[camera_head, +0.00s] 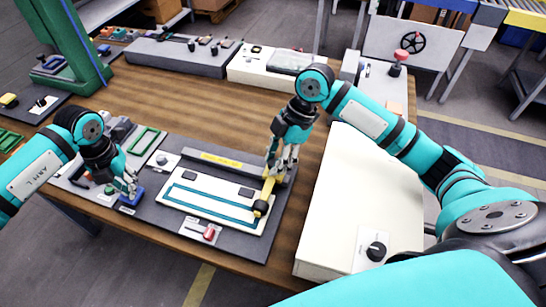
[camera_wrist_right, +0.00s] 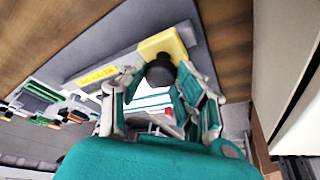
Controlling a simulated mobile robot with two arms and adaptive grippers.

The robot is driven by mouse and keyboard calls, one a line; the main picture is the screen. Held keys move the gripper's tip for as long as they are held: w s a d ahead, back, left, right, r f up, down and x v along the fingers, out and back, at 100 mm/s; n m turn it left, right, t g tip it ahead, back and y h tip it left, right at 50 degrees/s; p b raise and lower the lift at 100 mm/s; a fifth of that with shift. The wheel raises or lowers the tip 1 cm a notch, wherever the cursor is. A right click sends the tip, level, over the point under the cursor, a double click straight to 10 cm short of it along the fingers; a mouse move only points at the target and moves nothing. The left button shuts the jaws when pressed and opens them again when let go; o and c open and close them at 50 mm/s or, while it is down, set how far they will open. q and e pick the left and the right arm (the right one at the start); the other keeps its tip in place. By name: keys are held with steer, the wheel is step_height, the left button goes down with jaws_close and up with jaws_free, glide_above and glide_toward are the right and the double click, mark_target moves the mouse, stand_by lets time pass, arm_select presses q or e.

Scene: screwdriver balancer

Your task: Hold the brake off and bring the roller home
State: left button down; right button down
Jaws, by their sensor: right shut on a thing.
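My right gripper (camera_head: 272,172) points down at the upper end of a yellow arm (camera_head: 267,190) on the dark board. In the right wrist view its fingers (camera_wrist_right: 155,100) close around a black knob (camera_wrist_right: 160,72) standing on a yellow block (camera_wrist_right: 164,45). The yellow arm's near end carries a dark round part (camera_head: 260,208), perhaps the roller, at the right end of a white panel (camera_head: 215,190) with a blue track. My left gripper (camera_head: 131,190) is down at a blue part (camera_head: 131,199); whether its fingers grip it is unclear. Which part is the brake is not clear.
A red-handled switch (camera_head: 208,232) sits in front of the white panel. A cream box with a black dial (camera_head: 376,251) stands to the right. Left of the board are a green frame (camera_head: 147,140) and small parts. Bare wooden table (camera_head: 190,100) lies behind.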

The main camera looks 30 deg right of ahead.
arm_select(q)
steer(key=shift+a+f, duration=0.15)
arm_select(e)
steer(key=c, duration=1.4)
jaws_free()
steer(key=shift+s+d, duration=0.1)
steer(key=shift+d, duration=0.05)
arm_select(q)
steer(key=shift+s+d, duration=0.15)
steer(key=shift+d, duration=0.05)
arm_select(e)
steer(key=o, duration=0.4)
steer(key=shift+s+d, duration=0.1)
steer(key=shift+s, duration=0.05)
steer(key=shift+o, duration=0.2)
steer(key=shift+r, duration=0.2)
steer(key=v, duration=1.1)
steer(key=shift+d+r, duration=0.15)
steer(key=shift+r, duration=0.15)
